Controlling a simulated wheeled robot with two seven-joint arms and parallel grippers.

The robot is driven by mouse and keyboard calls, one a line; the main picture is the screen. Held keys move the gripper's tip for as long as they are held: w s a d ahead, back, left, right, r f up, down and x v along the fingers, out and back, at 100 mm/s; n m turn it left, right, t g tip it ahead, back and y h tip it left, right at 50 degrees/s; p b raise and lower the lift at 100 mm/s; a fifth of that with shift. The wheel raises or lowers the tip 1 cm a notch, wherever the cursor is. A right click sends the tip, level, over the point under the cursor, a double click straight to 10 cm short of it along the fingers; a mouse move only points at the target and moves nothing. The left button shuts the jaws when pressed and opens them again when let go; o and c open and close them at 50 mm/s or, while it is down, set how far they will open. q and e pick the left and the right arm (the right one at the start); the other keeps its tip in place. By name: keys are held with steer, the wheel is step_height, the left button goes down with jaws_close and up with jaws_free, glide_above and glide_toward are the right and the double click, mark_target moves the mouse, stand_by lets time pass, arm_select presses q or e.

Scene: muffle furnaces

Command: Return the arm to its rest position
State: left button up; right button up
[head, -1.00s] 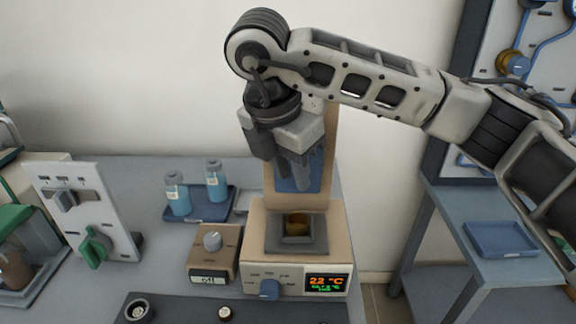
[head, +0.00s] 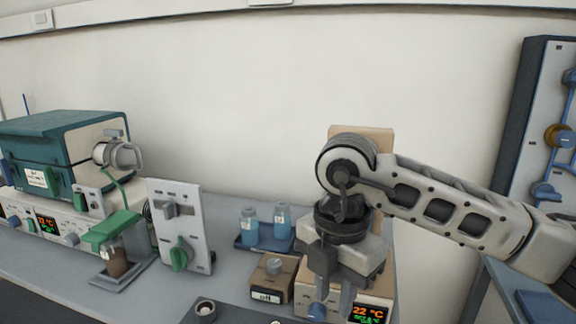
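My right arm comes in from the right edge, light grey with dark joints. My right gripper (head: 335,303) points down in front of the small tan furnace with the orange and green display (head: 368,313). Its two fingers show a gap between them, and I see nothing held. The arm and gripper cover most of this furnace; the upper tan panel (head: 361,132) shows above the wrist. Whether the fingertips touch anything is hard to tell, as they are near the bottom edge. My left gripper is not in view.
Left of the gripper stand a brown box with a knob (head: 272,277), a blue tray (head: 243,246) with two blue bottles, and a white switch panel (head: 182,228). A teal muffle furnace (head: 70,150) is at far left. A tall panel (head: 545,120) stands at right.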

steer(key=s+a+r+n+g+y, duration=0.1)
steer(key=s+a+n+g+y, duration=0.55)
steer(key=s+a+y, duration=0.75)
steer(key=w+d+r+m+t+y, duration=0.1)
steer(key=w+r+m+t+y, duration=0.5)
steer(key=m+t+y, duration=0.3)
steer(key=w+d+f+m+t+h, duration=0.6)
steer(key=d+f+m+t+h, duration=0.55)
steer(key=m+t, duration=0.55)
steer(key=s+d+f+m+g+h, duration=0.1)
steer(key=s+d+f+g+h, duration=0.1)
steer(key=f, duration=0.5)
steer(key=s+d+f+m+g+h, duration=0.2)
steer(key=s+d+f+g+h, duration=0.1)
steer(key=f, duration=0.4)
steer(key=s+d+f+m+g+h, duration=0.2)
steer(key=s+d+f+g+h, duration=0.1)
steer(key=s+f, duration=0.3)
steer(key=shift+s+d+f+g, duration=0.15)
steer(key=shift+d+f+g, duration=0.3)
steer(key=shift+f, duration=0.5)
